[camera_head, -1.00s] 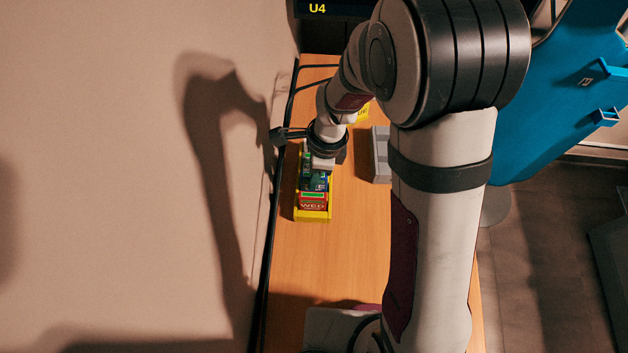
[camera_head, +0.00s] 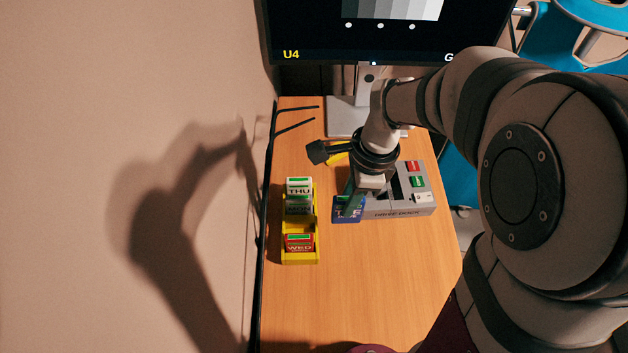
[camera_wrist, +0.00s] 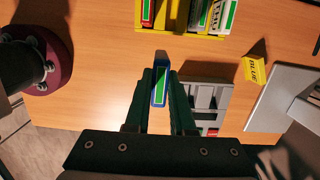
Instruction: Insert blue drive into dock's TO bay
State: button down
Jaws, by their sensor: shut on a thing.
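My gripper (camera_wrist: 160,100) is shut on the blue drive (camera_wrist: 160,72), which has a green strip along its edge. In the head view the blue drive (camera_head: 349,208) hangs below my gripper (camera_head: 362,186), at the left end of the grey drive dock (camera_head: 405,211). I cannot tell whether drive and dock touch. The dock also shows in the wrist view (camera_wrist: 225,97), to the right of the drive.
A yellow rack (camera_head: 300,258) on the left holds drives marked THU, MON and WED, with an empty slot between. A yellow card reading BLUE (camera_wrist: 254,70) stands near the monitor base (camera_wrist: 285,97). The wall borders the left table edge. The front table is clear.

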jog(key=shift+w+d+r, duration=0.15)
jog(key=shift+d+r, duration=0.2)
jog(key=shift+d, duration=0.2)
jog(key=shift+w+d+r, duration=0.1)
jog(key=shift+d+r, duration=0.2)
jog(key=shift+d, duration=0.2)
jog(key=w+d, duration=0.5)
jog(key=w, duration=0.9)
notch_tip(320, 180, down, 8)
jog(key=shift+w+d+r, duration=0.15)
jog(key=shift+w+r, duration=0.05)
jog(key=shift+f, duration=1)
jog(key=c, duration=0.7)
grip_release()
jog(key=shift+o, duration=0.2)
jog(key=shift+o, duration=0.7)
